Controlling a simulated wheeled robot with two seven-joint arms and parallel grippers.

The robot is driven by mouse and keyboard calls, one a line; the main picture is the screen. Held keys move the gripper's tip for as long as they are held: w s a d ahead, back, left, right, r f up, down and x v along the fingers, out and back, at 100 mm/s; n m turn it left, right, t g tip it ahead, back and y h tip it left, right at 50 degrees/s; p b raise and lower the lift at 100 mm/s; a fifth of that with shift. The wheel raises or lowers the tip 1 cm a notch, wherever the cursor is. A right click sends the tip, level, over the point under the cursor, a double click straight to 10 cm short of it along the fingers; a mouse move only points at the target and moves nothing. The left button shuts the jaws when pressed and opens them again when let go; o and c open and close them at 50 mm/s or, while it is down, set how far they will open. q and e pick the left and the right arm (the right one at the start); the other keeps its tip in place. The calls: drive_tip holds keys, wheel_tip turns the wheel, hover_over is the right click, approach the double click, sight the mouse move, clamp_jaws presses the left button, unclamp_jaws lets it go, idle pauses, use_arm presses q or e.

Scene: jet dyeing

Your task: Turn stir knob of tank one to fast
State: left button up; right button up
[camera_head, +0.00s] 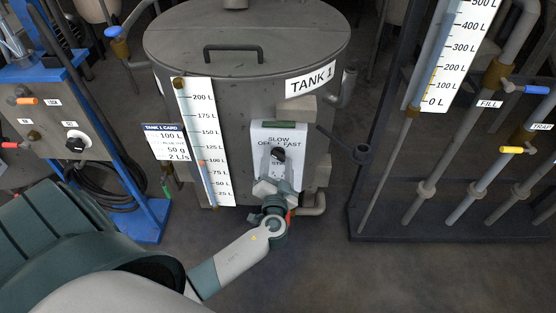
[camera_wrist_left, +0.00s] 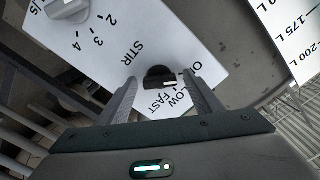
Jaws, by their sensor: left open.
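The grey tank (camera_head: 247,75) with a "TANK 1" label stands in the middle of the head view. Its white panel (camera_head: 262,136) on the front reads SLOW, OFF, FAST and STIR around the black stir knob (camera_head: 279,154). In the left wrist view the knob (camera_wrist_left: 158,78) shows a pale mark facing the lettering; which setting it marks I cannot tell. My left gripper (camera_head: 277,178) is open just in front of the panel. In the left wrist view its fingers (camera_wrist_left: 160,88) are on either side of the knob; contact cannot be told. My right gripper is out of view.
Another knob (camera_wrist_left: 66,8) with numbers sits on the same panel. A grey lever handle (camera_head: 361,152) sticks out right of the panel. A blue-framed control stand (camera_head: 88,135) is at left, and a pipe rack with valves (camera_head: 466,140) at right.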

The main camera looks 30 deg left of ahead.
use_arm(q)
drive_tip(key=c, duration=1.1)
drive_tip(key=shift+o, duration=0.2)
